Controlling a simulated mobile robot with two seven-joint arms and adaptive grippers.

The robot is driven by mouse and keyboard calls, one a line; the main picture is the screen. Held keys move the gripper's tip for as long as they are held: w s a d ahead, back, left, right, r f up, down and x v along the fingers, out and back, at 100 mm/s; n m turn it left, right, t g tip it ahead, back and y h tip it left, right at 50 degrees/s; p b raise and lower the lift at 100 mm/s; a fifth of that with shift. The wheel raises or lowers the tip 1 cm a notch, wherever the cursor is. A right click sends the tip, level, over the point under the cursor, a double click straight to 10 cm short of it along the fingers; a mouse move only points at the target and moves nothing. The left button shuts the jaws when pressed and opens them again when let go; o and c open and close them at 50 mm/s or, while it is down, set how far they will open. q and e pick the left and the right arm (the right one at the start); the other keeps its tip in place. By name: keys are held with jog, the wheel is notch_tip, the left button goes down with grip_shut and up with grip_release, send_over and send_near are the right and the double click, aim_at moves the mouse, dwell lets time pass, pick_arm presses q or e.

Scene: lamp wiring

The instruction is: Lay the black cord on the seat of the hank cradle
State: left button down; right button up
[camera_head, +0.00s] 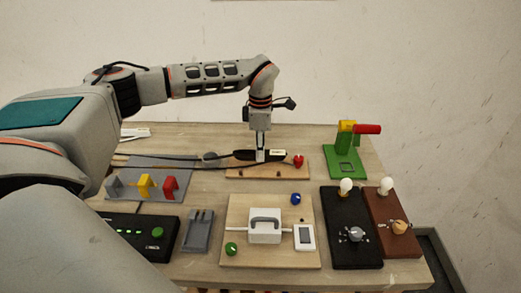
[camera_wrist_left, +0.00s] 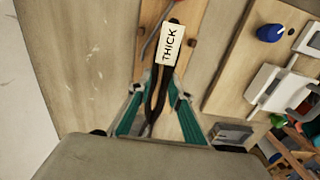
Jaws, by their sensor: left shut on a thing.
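The black cord (camera_head: 240,154) forms a dark bundle over a small wooden board (camera_head: 240,174) at the back of the table, with strands running left. My left gripper (camera_head: 261,156) points down and is shut on the bundle. In the left wrist view the cord (camera_wrist_left: 154,98) passes between the teal fingers of the gripper (camera_wrist_left: 156,82), and its white tag (camera_wrist_left: 171,45) reads "THICK". A grey part with two uprights (camera_head: 198,231) stands at the front left; I cannot tell whether it is the hank cradle. My right gripper is out of view.
A grey mat (camera_head: 185,164) with grey, yellow and red holders lies to the left. A green stand (camera_head: 345,162) is at the back right. A white device (camera_head: 264,231) on a board and two bulb boards (camera_head: 343,238) (camera_head: 383,215) fill the front.

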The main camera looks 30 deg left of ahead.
pick_arm(q)
jog(key=shift+f, duration=0.2)
dwell(0.4)
jog(key=shift+f, duration=0.45)
jog(key=shift+f, duration=0.2)
jog(key=shift+f, duration=0.35)
jog(key=shift+f, duration=0.5)
dwell(1.1)
jog(key=c, duration=1.8)
grip_release()
jog(key=shift+o, duration=0.2)
notch_tip(320, 180, up, 12)
